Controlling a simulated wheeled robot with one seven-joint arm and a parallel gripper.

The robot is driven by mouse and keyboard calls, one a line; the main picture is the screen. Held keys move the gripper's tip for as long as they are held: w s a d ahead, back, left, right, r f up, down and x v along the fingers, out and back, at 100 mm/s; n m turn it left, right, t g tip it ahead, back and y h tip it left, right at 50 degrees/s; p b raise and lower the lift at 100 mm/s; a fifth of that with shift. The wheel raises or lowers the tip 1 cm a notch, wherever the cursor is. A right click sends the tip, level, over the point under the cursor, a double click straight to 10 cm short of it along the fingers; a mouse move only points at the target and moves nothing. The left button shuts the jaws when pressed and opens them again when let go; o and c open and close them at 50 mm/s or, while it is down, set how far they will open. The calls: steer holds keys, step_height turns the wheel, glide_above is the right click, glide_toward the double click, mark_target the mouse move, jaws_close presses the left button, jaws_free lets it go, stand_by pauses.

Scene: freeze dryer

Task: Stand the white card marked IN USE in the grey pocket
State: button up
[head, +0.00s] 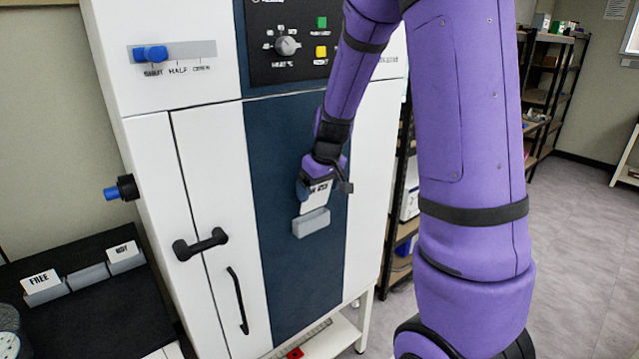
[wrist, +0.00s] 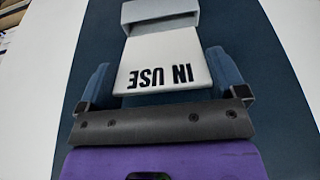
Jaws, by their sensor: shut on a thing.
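The white card (wrist: 163,48) carries the black words IN USE, upside down in the wrist view. It also shows in the head view (head: 315,199), below my gripper (head: 323,182). My gripper is shut on the card, with a blue finger at each side in the wrist view. The grey pocket (head: 311,223) is fixed on the dark blue panel of the freeze dryer, directly below the card. It also shows at the top of the wrist view (wrist: 160,11). The card's lower edge meets the pocket's upper rim; I cannot tell how far inside it is.
A black stand (head: 110,312) at lower left holds cards marked FREE (head: 41,282) and HOT (head: 124,251), with an empty grey holder (head: 88,277) between them. Black door handles (head: 200,244) stick out left of the blue panel. Shelving stands behind, to the right.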

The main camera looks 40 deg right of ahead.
mark_target(314, 208)
steer(key=shift+f, duration=0.35)
steer(key=shift+w+f, duration=0.1)
steer(key=shift+f, duration=0.05)
steer(key=shift+f, duration=0.3)
steer(key=shift+w+f, duration=0.1)
steer(key=shift+f, duration=0.05)
stand_by(0.4)
steer(key=shift+x, duration=2.15)
steer(key=o, duration=0.8)
